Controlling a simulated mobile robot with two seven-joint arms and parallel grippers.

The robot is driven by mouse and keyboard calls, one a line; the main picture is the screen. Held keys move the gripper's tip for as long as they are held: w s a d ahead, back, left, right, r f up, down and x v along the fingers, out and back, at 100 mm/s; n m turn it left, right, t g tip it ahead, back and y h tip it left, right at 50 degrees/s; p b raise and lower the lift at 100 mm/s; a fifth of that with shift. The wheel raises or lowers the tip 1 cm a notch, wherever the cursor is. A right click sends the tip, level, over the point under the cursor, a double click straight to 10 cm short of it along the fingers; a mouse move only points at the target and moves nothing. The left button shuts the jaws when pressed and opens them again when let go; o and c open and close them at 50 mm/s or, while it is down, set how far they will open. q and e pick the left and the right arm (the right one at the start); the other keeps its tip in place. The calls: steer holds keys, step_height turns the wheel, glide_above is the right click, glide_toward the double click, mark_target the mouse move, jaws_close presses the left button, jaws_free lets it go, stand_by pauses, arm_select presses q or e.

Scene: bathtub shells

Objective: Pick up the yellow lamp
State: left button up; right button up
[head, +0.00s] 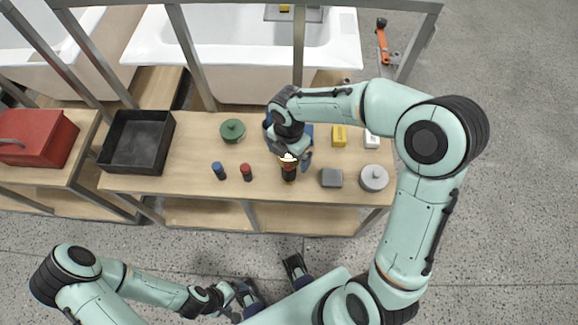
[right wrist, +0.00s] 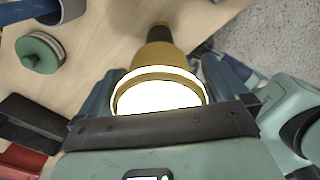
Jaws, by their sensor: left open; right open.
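The yellow lamp (right wrist: 165,55) shows in the right wrist view with its bright white lens facing the camera and a dark far end. In the head view, its lit lens (head: 288,157) shows just below my right gripper, over the front middle of the workbench. My right gripper (right wrist: 160,88) is open, with one blue finger on each side of the lamp. Whether the fingers touch it cannot be told. My left gripper (head: 233,296) is open and away from the bench, low in the head view.
The wooden bench (head: 185,150) also holds a black tray (head: 137,140), a green lidded pot (head: 232,130), blue (head: 218,170) and red (head: 246,172) small items, a grey block (head: 331,178), a silver lidded pot (head: 374,178) and a yellow box (head: 339,136). A red toolbox (head: 40,138) stands left.

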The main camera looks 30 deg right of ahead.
steer(key=shift+f, duration=0.6)
steer(key=c, duration=1.4)
steer(key=shift+r, duration=0.1)
steer(key=shift+c, duration=0.2)
